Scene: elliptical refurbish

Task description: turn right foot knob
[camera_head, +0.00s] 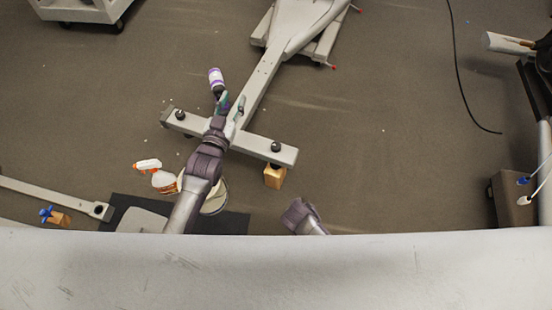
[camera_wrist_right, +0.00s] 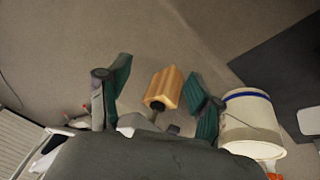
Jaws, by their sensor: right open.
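The grey machine's foot crossbar (camera_head: 240,142) lies across the floor in the head view. A dark round knob (camera_head: 276,147) sits near its right end and another (camera_head: 180,115) near its left end. My left gripper (camera_head: 232,104) is above the crossbar's middle, with its green-padded fingers apart. In the right wrist view my right gripper (camera_wrist_right: 160,90) is open. A wooden block (camera_wrist_right: 166,86) appears between its fingers, with a small dark part in front of it. I cannot tell whether that part is a knob.
The wooden block (camera_head: 274,176) is at the crossbar's right end. A purple-and-white bottle (camera_head: 216,80) is beyond my left fingers. A spray bottle (camera_head: 163,181), a white bucket (camera_wrist_right: 248,112) and a black mat (camera_head: 235,223) are nearby.

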